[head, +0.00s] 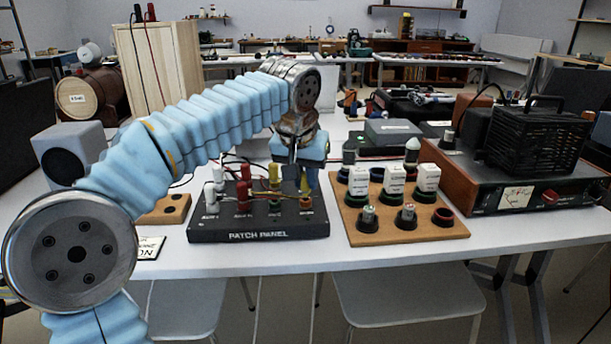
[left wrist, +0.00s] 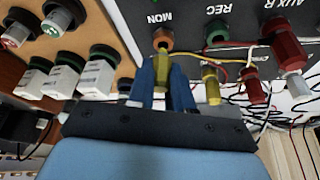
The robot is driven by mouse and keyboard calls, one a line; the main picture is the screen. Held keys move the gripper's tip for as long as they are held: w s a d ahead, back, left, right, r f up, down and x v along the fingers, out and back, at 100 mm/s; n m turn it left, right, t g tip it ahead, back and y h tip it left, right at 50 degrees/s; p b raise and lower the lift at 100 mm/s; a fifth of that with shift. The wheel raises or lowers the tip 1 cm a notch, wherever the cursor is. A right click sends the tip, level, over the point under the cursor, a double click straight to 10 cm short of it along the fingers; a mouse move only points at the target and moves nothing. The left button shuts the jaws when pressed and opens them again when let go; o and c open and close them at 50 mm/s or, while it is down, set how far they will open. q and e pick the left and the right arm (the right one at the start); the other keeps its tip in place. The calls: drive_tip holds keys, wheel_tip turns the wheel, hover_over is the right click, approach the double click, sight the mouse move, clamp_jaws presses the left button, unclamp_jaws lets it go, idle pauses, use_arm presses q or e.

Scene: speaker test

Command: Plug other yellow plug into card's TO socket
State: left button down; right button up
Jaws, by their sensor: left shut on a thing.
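The black patch panel (head: 258,236) lies on the white table. My left gripper (head: 298,182) is over its right end. In the left wrist view the left gripper (left wrist: 162,88) is shut on a yellow plug (left wrist: 162,72). The plug is close to the orange-ringed MON socket (left wrist: 163,40); I cannot tell whether its tip is in. The other yellow plug (left wrist: 211,88) stands in the panel beside the gripper, with a wire. The green-ringed REC socket (left wrist: 217,34) looks empty. A card (head: 150,248) lies at the table's front edge; its text is not readable. The right gripper is out of view.
Red plugs (left wrist: 285,45) and white plugs (head: 209,194) stand on the panel's left side, with loose wires behind. A wooden board (head: 400,236) with white boxes and knobs lies just right of the panel. A radio unit (head: 515,195) stands farther right.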

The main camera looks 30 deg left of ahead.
use_arm(q)
drive_tip(key=shift+f+b, duration=0.55)
drive_tip(key=shift+f, duration=0.35)
idle(0.6)
drive_tip(key=c, duration=1)
unclamp_jaws()
drive_tip(key=shift+o, duration=0.2)
drive_tip(key=shift+r, duration=0.15)
wheel_tip(320, 180, up, 3)
drive_tip(key=p, duration=0.3)
drive_tip(key=shift+r+p, duration=2.15)
drive_tip(key=shift+p, duration=0.05)
